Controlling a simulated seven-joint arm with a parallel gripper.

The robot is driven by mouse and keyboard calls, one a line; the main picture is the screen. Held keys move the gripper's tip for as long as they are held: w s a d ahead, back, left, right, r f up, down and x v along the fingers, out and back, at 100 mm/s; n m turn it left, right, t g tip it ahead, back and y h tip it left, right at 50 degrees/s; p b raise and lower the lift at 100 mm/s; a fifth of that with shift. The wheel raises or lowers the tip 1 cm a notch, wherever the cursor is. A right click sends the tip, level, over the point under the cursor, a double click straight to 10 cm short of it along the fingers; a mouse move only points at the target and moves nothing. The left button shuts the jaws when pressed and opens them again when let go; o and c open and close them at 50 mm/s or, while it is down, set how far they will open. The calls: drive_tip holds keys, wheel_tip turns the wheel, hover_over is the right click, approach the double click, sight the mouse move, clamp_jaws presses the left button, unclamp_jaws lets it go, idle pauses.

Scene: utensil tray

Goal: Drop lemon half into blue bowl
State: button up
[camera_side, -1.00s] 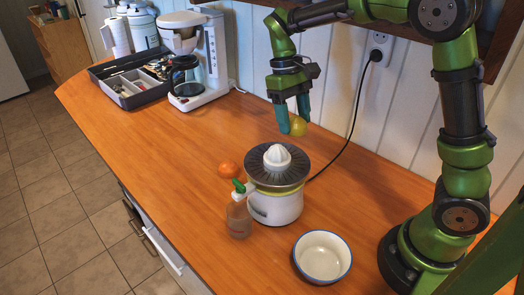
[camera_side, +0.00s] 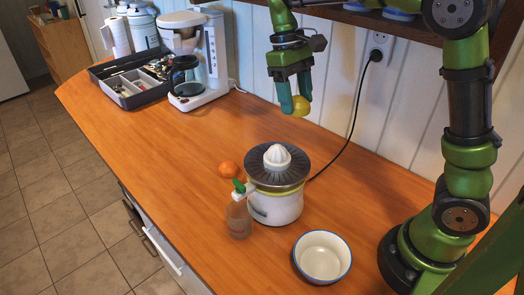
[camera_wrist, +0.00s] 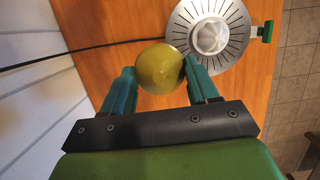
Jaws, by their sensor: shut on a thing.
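My gripper (camera_side: 293,105) is shut on the yellow lemon half (camera_side: 301,106) and holds it in the air above the counter, behind and above the juicer. In the wrist view the lemon half (camera_wrist: 162,68) sits between the two teal fingers, its rounded yellow side showing; its cut face is not seen. The bowl (camera_side: 322,257), white inside with a blue rim, stands at the counter's front, right of the juicer. It looks empty. The bowl is not in the wrist view.
A cord (camera_side: 352,125) runs up to the wall outlet. A coffee maker (camera_side: 199,60) and utensil tray (camera_side: 136,82) stand at the back left.

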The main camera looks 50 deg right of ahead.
drive_tip(key=s+a, duration=0.6)
drive_tip(key=s, duration=0.4)
drive_tip(key=s+a, duration=0.7)
drive_tip(key=s, duration=0.4)
wheel_tip(320, 180, down, 14)
drive_tip(key=shift+w+d, duration=0.25)
drive_tip(key=shift+w, duration=0.15)
drive_tip(key=shift+f, duration=0.1)
drive_tip(key=o, duration=1.1)
drive_tip(key=shift+o, duration=0.2)
drive_tip(key=v, duration=1.7)
